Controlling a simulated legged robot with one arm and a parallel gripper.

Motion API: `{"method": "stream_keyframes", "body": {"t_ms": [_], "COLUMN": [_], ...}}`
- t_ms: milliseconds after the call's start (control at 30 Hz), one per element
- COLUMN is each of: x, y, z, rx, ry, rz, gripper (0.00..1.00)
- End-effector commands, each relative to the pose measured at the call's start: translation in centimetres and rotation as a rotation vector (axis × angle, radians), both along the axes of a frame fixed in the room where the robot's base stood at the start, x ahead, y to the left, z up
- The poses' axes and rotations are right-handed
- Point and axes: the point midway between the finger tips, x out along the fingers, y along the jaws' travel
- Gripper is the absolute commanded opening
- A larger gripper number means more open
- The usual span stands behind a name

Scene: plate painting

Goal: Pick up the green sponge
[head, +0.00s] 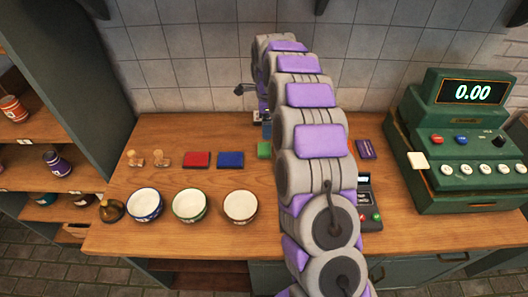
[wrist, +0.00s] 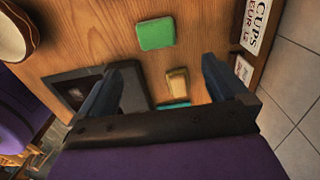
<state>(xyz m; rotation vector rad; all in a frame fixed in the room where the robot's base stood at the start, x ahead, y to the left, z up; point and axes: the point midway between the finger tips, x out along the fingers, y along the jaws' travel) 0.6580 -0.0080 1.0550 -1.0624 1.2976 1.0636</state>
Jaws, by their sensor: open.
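The green sponge (head: 264,150) lies on the wooden counter, to the right of the blue pad and just left of my arm in the head view. In the wrist view the green sponge (wrist: 156,34) lies flat beyond my fingertips, at the top middle. My gripper (wrist: 168,72) is open, its two dark fingers apart with nothing held. A small yellowish block (wrist: 177,82) shows on the counter between the fingers, with a teal piece partly hidden below it. In the head view my arm hides much of the gripper.
A red pad (head: 197,160) and a blue pad (head: 231,160) lie left of the sponge. Bowls (head: 240,207) line the counter's front. A green cash register (head: 462,140) stands at the right. A cups sign (wrist: 256,25) stands right in the wrist view.

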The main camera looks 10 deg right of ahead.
Motion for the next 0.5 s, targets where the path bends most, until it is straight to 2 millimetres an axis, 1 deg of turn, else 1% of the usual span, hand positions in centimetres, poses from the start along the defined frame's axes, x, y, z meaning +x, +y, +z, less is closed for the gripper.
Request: {"method": "stream_keyframes", "body": {"t_ms": [33,200,300,400,500], "x": [-0.1,-0.1,0.0,-0.1,-0.1], "y": [0.0,0.0,0.0,0.0,0.0], "z": [-1.4,-4.7,-6.4,-7.2,-7.6], "rx": [0.001,0.001,0.0,-0.001,-0.001], "ry": [0.003,0.003,0.001,0.002,0.002], "rz": [0.001,0.0,-0.001,0.0,0.0], "gripper": [1.0,1.0,1.0,1.0,1.0]}}
